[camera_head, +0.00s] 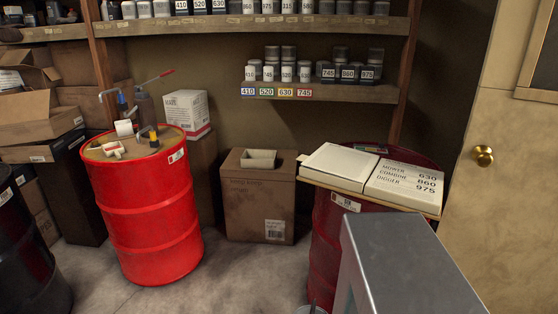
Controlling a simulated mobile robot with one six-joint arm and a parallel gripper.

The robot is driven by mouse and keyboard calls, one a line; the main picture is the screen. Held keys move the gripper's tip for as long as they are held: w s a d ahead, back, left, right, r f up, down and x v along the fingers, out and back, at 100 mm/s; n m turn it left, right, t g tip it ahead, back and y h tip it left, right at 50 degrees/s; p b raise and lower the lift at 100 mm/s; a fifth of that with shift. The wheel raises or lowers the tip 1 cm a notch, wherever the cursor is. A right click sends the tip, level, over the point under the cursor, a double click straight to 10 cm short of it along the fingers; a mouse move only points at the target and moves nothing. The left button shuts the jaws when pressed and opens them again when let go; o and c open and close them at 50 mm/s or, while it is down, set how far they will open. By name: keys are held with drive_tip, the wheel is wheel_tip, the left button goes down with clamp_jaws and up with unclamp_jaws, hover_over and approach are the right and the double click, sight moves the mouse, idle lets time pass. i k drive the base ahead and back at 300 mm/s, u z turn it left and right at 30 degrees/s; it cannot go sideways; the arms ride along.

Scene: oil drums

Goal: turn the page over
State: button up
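An open book lies on a flat board (318,183) on top of the dark red drum (325,235) at the right. Its left page (340,167) is pale and shows no readable print. Its right page (405,184) reads MOWER 630, COMBINE 860, DIGGER 975. Both pages lie about flat. My gripper is not in view. A large grey metal box shape, which may be part of my own body, stands in front of the drum and hides much of it.
A bright red drum (150,215) with tools on top stands at the left. A brown carton (258,205) stands between the drums. Shelves (320,92) of numbered cans line the back wall. A door with a brass knob (482,156) is at the right. Floor (225,275) is clear between the drums.

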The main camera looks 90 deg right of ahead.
sight(356, 165)
drive_tip(key=u, duration=0.55)
drive_tip(key=k, duration=1.85)
drive_tip(key=z, duration=1.15)
drive_tip(key=i, duration=0.55)
drive_tip(key=u, duration=0.25)
